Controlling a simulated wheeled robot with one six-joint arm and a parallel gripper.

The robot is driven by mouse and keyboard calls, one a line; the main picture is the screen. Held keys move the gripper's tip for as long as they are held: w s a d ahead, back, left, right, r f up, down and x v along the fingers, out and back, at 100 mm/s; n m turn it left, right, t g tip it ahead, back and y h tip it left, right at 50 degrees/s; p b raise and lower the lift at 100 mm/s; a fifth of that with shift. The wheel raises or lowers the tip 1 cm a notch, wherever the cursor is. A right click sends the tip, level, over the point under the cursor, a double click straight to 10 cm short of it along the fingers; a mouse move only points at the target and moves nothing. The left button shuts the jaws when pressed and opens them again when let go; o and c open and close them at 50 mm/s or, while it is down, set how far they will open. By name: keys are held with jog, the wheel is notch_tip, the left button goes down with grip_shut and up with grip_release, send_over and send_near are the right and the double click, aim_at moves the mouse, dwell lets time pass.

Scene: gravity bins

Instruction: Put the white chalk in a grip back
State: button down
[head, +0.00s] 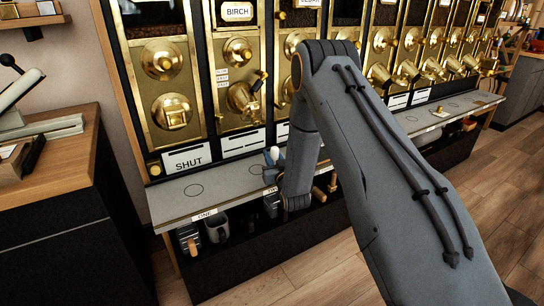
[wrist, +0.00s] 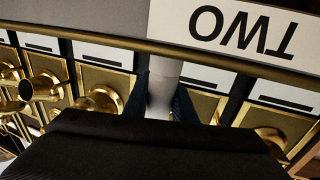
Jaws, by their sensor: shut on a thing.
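In the wrist view my gripper (wrist: 160,98) is shut on the white chalk (wrist: 165,72), a pale stub between its two dark fingers. The chalk's lower part is hidden by the fingers and my dark gripper body. A white label reading TWO (wrist: 238,28) shows upside down just beyond it. I cannot pick out a chalk grip in either view.
Brass-fronted gravity bins (head: 172,110) stand in a row behind a narrow grey shelf (head: 215,185). A SHUT sign (head: 188,161) is at the left. A mug (head: 217,229) and brushes sit below the shelf. A wooden counter (head: 60,150) stands at the left. The floor (head: 480,190) at the right is clear.

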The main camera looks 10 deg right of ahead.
jog(key=shift+f, duration=0.1)
jog(key=c, duration=1.4)
grip_release()
jog(key=shift+s+d, duration=0.15)
jog(key=shift+s, duration=1.85)
jog(key=shift+s+d, duration=0.1)
jog(key=shift+s, duration=1.85)
